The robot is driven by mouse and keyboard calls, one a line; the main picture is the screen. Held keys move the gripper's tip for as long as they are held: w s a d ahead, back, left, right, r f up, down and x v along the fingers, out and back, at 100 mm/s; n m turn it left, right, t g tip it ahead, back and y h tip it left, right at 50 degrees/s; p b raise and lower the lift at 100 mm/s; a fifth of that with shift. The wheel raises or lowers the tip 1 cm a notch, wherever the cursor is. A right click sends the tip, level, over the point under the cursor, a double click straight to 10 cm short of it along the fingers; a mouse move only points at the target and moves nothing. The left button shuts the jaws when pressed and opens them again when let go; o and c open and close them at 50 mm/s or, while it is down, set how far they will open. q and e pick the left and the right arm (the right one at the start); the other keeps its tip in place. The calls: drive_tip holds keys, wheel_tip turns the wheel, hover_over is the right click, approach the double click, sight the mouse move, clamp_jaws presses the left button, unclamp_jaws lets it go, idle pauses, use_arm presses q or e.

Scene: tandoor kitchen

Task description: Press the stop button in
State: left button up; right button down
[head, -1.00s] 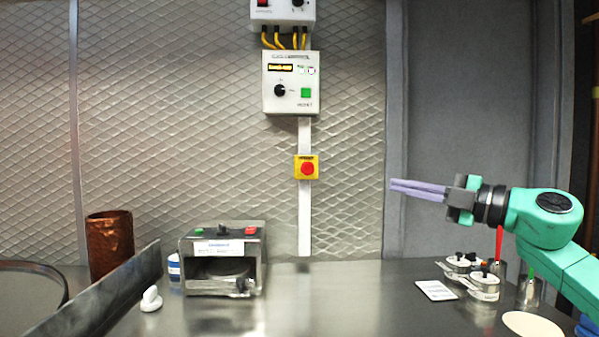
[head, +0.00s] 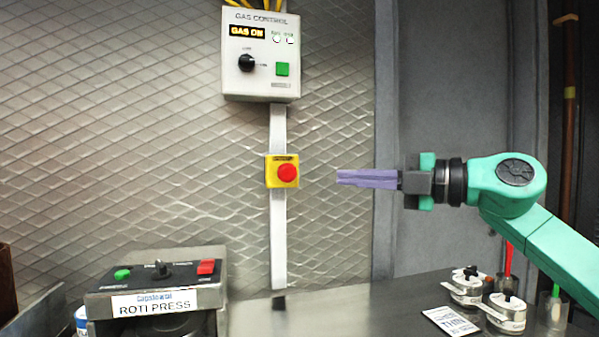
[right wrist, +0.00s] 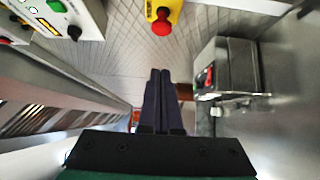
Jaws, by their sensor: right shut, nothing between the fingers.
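The red stop button (head: 287,172) sits on a yellow box (head: 271,160) fixed to a white vertical strip on the wall. My right gripper (head: 340,177) points left at about the button's height, with a gap between its fingertips and the button in the head view. Its purple fingers are together and hold nothing. In the right wrist view, the button (right wrist: 162,26) shows at the top, beyond the shut fingers (right wrist: 162,75). My left gripper is out of view.
A gas control box (head: 262,75) reading "GAS ON" with a dark knob and a green button hangs above. A roti press (head: 150,297) stands on the counter at lower left. Small pots (head: 470,285) and a card (head: 450,321) lie at lower right. The wall around the button is clear.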

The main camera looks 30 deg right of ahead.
sight(291, 172)
drive_tip(key=p+x, duration=0.3)
drive_tip(key=x, duration=0.1)
drive_tip(key=d+p+x, duration=0.1)
drive_tip(key=p+x, duration=0.2)
drive_tip(key=w+d+p+x, duration=0.1)
drive_tip(key=p+x, duration=0.2)
drive_tip(key=x, duration=0.1)
drive_tip(key=shift+w+a+r, duration=0.1)
drive_tip(key=shift+w+r, duration=0.05)
drive_tip(key=shift+w, duration=0.4)
drive_tip(key=shift+w+r+p, duration=0.2)
drive_tip(key=shift+w+p, duration=0.25)
drive_tip(key=shift+p, duration=0.4)
drive_tip(key=shift+w+d+f, duration=0.15)
drive_tip(key=shift+w+d, duration=0.15)
drive_tip(key=shift+w, duration=0.05)
drive_tip(key=shift+s+f, duration=0.1)
